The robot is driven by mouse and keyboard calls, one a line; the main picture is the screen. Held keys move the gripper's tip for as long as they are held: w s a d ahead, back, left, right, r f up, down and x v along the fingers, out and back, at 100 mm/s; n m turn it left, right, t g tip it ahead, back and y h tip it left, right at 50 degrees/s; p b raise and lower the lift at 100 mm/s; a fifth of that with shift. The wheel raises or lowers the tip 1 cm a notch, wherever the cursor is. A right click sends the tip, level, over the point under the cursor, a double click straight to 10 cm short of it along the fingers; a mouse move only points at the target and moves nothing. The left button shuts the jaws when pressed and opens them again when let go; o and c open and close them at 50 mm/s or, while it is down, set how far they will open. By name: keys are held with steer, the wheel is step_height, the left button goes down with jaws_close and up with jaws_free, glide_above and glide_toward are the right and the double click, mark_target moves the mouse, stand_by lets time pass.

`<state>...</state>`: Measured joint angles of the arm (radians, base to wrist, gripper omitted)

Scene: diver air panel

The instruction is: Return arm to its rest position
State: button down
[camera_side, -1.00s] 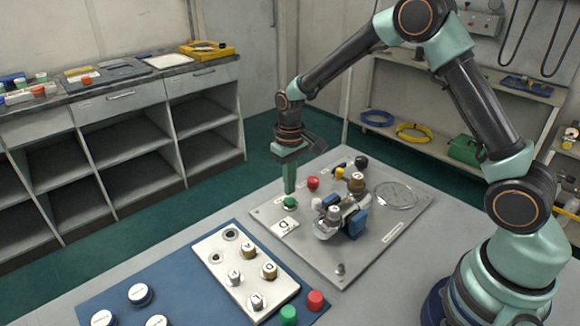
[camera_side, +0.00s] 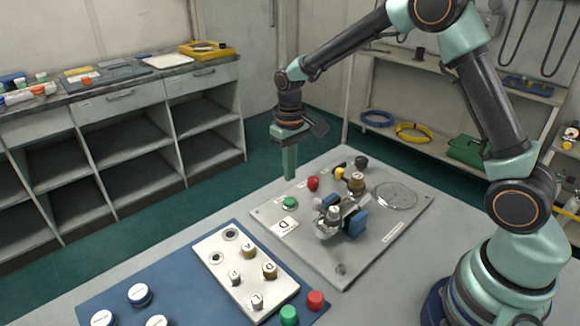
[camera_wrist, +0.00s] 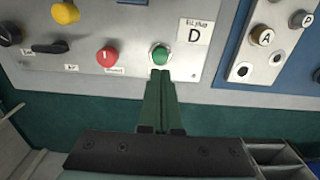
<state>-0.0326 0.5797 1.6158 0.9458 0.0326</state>
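My gripper (camera_side: 289,175) points down above the panel's left corner, clear of the green button (camera_side: 290,202). Its two fingers lie together with nothing seen between them. In the wrist view my gripper (camera_wrist: 160,78) shows shut, its tips just below the green button (camera_wrist: 159,56) in the picture. The grey panel (camera_side: 340,271) carries a red knob (camera_side: 313,183), a yellow knob (camera_side: 340,173) and a metal valve assembly (camera_side: 340,218). A white card (camera_wrist: 193,32) beside the green button reads D.
A blue mat (camera_side: 200,290) with a white letter plate (camera_side: 215,270) lies at the front left. Shelves (camera_side: 440,125) stand behind on the right, and cabinets (camera_side: 190,95) on the left. The air above the panel's left part is clear.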

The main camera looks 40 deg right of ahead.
steer(key=s+r+t, duration=0.2)
steer(key=s+r, duration=0.3)
steer(key=r, duration=0.5)
steer(key=s+d+r+t, duration=0.1)
steer(key=s+r+t, duration=0.2)
steer(key=s, duration=0.9)
steer(key=shift+s+d+r+t, duration=0.25)
steer(key=shift+r+t, duration=0.05)
steer(key=shift+r, duration=0.9)
